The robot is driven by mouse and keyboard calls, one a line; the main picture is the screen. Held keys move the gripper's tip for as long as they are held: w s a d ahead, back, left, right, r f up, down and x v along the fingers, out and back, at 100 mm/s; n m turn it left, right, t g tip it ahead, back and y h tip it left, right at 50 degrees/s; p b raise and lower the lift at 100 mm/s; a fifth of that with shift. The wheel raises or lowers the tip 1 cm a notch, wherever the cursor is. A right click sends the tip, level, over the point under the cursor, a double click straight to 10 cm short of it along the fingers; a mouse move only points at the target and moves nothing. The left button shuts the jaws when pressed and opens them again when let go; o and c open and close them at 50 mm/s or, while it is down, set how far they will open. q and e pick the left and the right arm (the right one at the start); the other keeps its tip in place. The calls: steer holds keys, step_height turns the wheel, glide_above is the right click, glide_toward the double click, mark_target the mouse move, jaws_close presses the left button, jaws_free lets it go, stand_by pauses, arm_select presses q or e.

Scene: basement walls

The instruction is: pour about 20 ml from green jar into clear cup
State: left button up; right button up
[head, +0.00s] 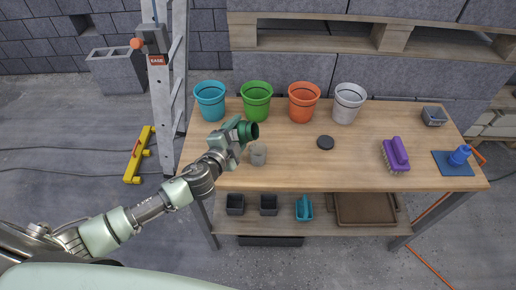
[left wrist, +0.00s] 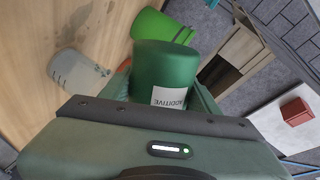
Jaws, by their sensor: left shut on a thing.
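My left gripper (head: 240,132) is shut on the green jar (head: 250,131), which also shows in the left wrist view (left wrist: 163,68) with a white label reading "ADDITIVE". The jar is held above the table near its left end and looks tilted, its dark round end facing right in the head view. The clear cup (head: 258,155) stands upright on the table just below and slightly right of the jar. It also shows in the left wrist view (left wrist: 78,75), with marks on its side. No stream shows between them, and I cannot tell the liquid levels. My right gripper is out of view.
On the wooden table (head: 290,172) stand blue (head: 210,102), green (head: 256,101), orange (head: 303,103) and grey (head: 348,104) buckets along the back. A ladder (head: 163,100) stands left.

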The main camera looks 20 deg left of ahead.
arm_select(q)
steer(key=shift+s+d, duration=0.1)
steer(key=shift+d, duration=0.05)
stand_by(1.0)
steer(key=shift+w+a+f+m, duration=0.1)
steer(key=shift+w+a+m, duration=0.2)
steer(key=shift+a, duration=0.3)
steer(key=shift+f+n+h+b, duration=0.15)
steer(key=shift+n+h+b, duration=0.15)
steer(key=shift+n+b, duration=0.65)
steer(key=shift+d+r+n+t+h+b, duration=0.15)
steer(key=shift+n+h+b, duration=0.1)
steer(key=shift+n, duration=0.4)
steer(key=shift+r+n+t+h+b, duration=0.1)
steer(key=shift+n+t+h+b, duration=0.1)
steer(key=shift+n, duration=0.4)
steer(key=shift+r+n, duration=0.1)
steer(key=shift+n, duration=0.4)
steer(key=shift+s, duration=0.1)
